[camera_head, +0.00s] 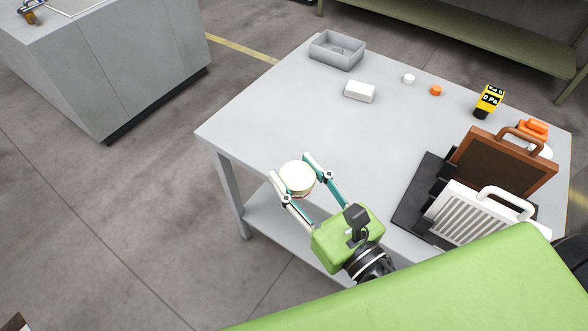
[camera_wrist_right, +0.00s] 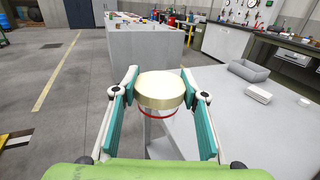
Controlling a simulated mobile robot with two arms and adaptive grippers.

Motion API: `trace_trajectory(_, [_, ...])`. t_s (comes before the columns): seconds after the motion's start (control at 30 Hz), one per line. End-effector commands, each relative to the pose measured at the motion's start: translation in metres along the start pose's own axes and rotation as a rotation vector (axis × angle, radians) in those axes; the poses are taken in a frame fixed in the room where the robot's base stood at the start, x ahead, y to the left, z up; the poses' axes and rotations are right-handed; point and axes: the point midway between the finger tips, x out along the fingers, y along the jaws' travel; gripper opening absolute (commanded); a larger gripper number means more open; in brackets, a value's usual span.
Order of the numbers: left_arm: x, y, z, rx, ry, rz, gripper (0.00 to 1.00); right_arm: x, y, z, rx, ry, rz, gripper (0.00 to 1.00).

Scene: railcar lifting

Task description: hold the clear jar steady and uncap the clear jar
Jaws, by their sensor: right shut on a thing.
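The clear jar shows mainly as a round cream lid (camera_head: 297,178) with a thin red ring (camera_wrist_right: 157,113) under it in the right wrist view. The lid is on top, and the jar looks upright. Its see-through body is hard to make out. My right gripper (camera_head: 291,165) is shut on the jar, with one teal-padded finger on each side just below the lid. It holds the jar near the front left edge of the grey table (camera_head: 290,125), apparently raised above it. My left gripper is in neither view.
A grey tray (camera_head: 323,58), a white stack (camera_head: 360,91), a white cap (camera_head: 408,79) and an orange cap (camera_head: 436,91) lie toward the back. A yellow gauge (camera_head: 489,100) and a brown case (camera_head: 490,170) stand at right. The table's left middle is clear.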

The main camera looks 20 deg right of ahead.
Motion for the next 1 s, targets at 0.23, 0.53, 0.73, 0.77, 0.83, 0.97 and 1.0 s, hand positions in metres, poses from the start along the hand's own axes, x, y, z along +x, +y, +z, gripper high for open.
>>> trace_trajectory(0.23, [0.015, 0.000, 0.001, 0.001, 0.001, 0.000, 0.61, 0.048, -0.030, -0.023, -0.010, -0.005, -0.003, 0.00])
trace_trajectory(0.53, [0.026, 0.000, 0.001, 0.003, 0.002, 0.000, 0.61, 0.094, -0.058, -0.073, -0.002, -0.001, -0.002, 0.00])
trace_trajectory(0.73, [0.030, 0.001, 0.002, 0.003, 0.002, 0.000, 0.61, 0.105, -0.065, -0.087, -0.002, -0.002, -0.001, 0.00])
trace_trajectory(0.77, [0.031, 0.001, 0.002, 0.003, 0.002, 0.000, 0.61, 0.106, -0.066, -0.089, -0.002, -0.002, -0.001, 0.00])
trace_trajectory(0.83, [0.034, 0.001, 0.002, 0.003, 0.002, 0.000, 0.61, 0.111, -0.069, -0.096, -0.002, -0.002, -0.001, 0.00])
trace_trajectory(0.97, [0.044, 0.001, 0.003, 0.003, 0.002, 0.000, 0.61, 0.111, -0.069, -0.119, -0.002, 0.002, -0.001, 0.00])
trace_trajectory(1.0, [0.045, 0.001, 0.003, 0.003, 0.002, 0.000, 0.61, 0.111, -0.069, -0.123, -0.001, 0.001, -0.001, 0.00])
